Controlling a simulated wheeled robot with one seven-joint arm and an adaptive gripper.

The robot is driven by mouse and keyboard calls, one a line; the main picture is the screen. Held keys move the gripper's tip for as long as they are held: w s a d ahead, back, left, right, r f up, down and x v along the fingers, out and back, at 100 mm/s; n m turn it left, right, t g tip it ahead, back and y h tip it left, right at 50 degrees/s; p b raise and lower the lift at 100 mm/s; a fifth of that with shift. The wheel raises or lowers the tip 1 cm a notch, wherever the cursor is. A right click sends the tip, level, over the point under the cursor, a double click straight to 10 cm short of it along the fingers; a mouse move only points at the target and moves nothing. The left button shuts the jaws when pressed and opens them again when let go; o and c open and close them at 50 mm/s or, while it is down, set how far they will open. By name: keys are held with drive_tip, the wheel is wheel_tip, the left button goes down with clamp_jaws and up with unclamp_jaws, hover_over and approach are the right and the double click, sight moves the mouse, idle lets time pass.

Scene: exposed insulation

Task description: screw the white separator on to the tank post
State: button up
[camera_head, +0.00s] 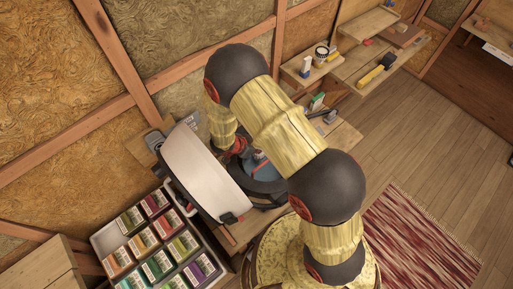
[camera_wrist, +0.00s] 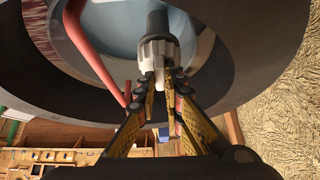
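In the wrist view my gripper (camera_wrist: 160,78) has its two fingertips close together on the lower, narrow part of the white separator (camera_wrist: 157,48). The separator's ribbed, wider part meets the end of the dark tank post (camera_wrist: 157,20), and the two look in line. I cannot tell how far the thread is engaged. The pale blue tank interior (camera_wrist: 200,22) lies behind them. In the head view the round dark tank (camera_head: 266,186) is partly behind my arm. The separator and post are hidden there, and my fingertips cannot be made out.
A red curved rod (camera_wrist: 88,42) runs beside the post. A large white panel (camera_head: 203,168) stands at the tank's left. A rack of colourful boxes (camera_head: 150,238) lies below left. Wall shelves (camera_head: 352,62) hold small items.

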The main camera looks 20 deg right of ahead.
drive_tip(key=o, duration=0.5)
wheel_tip(320, 180, up, 10)
idle(0.6)
idle(0.8)
